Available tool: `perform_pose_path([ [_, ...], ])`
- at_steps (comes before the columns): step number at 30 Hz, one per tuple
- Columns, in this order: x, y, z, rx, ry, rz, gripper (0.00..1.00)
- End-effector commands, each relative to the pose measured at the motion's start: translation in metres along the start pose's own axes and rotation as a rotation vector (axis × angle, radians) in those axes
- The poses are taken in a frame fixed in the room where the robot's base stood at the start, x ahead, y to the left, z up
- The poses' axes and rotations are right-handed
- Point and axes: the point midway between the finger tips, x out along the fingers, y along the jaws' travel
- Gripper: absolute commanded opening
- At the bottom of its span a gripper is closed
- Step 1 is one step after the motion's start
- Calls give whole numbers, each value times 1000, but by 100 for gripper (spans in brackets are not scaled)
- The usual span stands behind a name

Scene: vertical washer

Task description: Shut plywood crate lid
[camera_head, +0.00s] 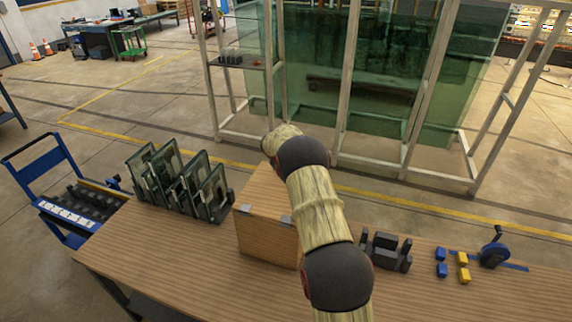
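The plywood crate (266,243) stands on the wooden table, left of my arm. Its lid (263,192) shows as a lighter panel above the front face, with two metal hinges (245,208) along the edge nearest me. My arm covers the right part of the crate and lid, so I cannot tell whether the lid lies flat or is tilted up. My arm reaches over the crate towards its far side. My gripper is not visible; it is hidden behind the arm or the crate.
Upright framed panels in a rack (180,185) stand left of the crate. A dark holder (386,252), blue and yellow blocks (462,259) and a blue clamp-like tool (494,253) lie right. A blue cart (62,190) is beside the table, a glass-panelled frame (345,90) behind.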

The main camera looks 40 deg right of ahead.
Motion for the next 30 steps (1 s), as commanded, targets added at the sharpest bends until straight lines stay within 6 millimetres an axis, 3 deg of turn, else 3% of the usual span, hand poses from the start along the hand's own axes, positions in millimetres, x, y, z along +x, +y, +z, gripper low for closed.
perform_pose_path([
  [14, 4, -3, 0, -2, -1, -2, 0],
  [15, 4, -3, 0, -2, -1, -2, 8],
  [23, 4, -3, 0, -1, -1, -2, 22],
  [30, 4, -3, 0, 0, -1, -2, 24],
])
